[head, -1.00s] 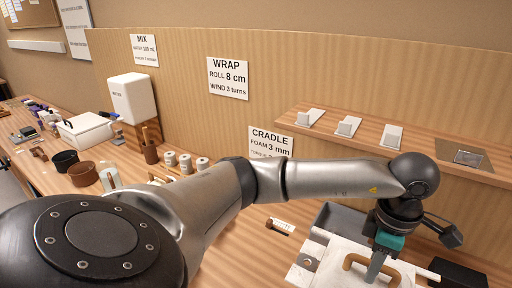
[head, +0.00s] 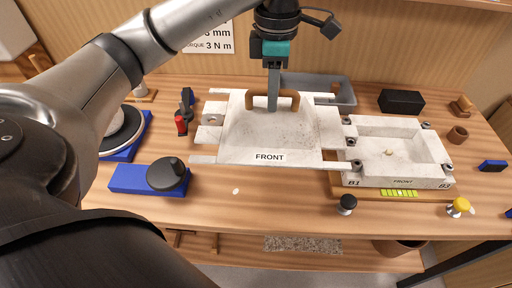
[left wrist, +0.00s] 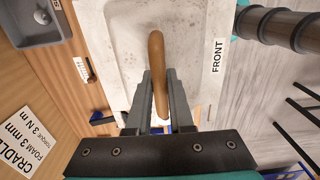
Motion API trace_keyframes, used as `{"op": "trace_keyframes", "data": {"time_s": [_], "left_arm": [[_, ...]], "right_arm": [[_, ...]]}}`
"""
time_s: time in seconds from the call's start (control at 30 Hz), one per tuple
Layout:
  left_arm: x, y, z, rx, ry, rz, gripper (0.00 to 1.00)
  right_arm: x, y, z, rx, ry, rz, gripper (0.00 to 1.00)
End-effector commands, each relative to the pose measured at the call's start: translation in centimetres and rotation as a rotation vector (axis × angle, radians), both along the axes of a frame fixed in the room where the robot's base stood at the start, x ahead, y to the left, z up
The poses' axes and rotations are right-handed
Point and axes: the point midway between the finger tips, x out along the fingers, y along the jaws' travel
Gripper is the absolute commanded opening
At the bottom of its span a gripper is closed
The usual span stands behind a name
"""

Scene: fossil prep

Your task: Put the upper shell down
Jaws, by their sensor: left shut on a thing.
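The upper shell (head: 255,135) is a pale plaster slab with side tabs, a FRONT label and a brown wooden handle (head: 285,97). My left gripper (head: 273,105) is shut on that handle from above. In the left wrist view the handle (left wrist: 156,70) lies between the two fingers and the shell (left wrist: 115,30) is beyond it. The lower shell (head: 437,150), a pale open block marked B1, FRONT and B3, sits on a wooden board at the right. The upper shell's right tabs reach its left edge in the head view. I cannot tell how high the upper shell is.
A grey tray (head: 345,92) and a black block (head: 401,101) stand behind. A blue base with a dark knob (head: 165,173) is at left, beside a red-and-black tool (head: 182,123). A black knob (head: 347,204) and a yellow knob (head: 459,206) are in front. The front table strip is mostly clear.

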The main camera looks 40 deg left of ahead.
Motion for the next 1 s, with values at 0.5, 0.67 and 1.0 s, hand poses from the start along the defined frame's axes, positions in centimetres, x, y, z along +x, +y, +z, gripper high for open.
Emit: {"op": "trace_keyframes", "data": {"time_s": [0.5,0.67,1.0], "left_arm": [[-0.1,0.1,-8.0,-0.001,0.001,0.003,0.0],[-0.1,0.1,-11.6,-0.001,0.0,0.002,0.0],[0.1,0.1,-15.5,-0.001,-0.006,0.002,0.0]], "right_arm": [[0.4,-0.1,-1.2,-0.001,-0.006,-0.001,0.81],[0.4,-0.1,-1.2,0.0,-0.006,-0.002,0.81],[0.4,-0.1,-1.3,-0.001,-0.005,-0.002,0.81]]}}
